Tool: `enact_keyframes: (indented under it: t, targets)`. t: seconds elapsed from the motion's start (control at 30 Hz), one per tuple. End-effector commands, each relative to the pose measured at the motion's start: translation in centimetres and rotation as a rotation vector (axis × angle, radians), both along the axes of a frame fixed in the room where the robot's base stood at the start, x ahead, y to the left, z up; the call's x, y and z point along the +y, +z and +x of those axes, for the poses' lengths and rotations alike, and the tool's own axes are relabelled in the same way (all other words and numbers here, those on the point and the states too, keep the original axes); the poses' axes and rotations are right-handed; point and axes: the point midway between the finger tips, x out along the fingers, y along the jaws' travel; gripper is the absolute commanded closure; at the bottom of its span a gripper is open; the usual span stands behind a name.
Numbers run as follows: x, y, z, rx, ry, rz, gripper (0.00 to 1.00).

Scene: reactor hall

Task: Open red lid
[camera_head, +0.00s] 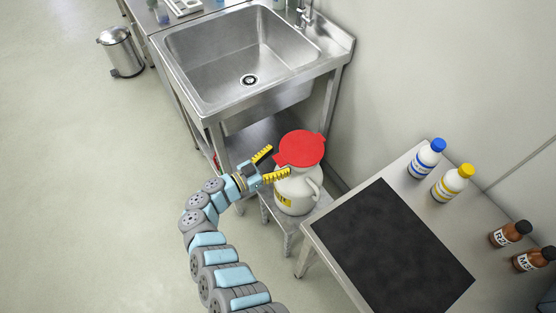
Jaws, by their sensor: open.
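A red lid (301,148) sits on top of a white jug-like container (296,193) with a side handle and a yellow label. The container stands on a small metal stool (287,223). My gripper (268,164) is open, with its yellow fingers just left of the lid. One finger lies in front of the container below the lid's edge, the other by the lid's left side. I cannot tell whether the fingers touch the lid or container.
A steel sink (240,60) stands behind the container. A table with a black mat (390,250) is close on the right, holding a blue-capped bottle (426,160), a yellow-capped bottle (453,183) and brown bottles (509,233). A bin (121,52) stands far left. The left floor is clear.

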Motion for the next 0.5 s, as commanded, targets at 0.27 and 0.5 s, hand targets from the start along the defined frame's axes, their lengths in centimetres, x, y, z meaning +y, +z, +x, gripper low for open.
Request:
enact_keyframes:
  t: [0.27, 0.5]
  targets:
    - [0.01, 0.00, -0.02, 0.000, 0.000, 0.000, 0.67]
    - [0.01, 0.00, -0.03, 0.000, -0.001, 0.000, 0.93]
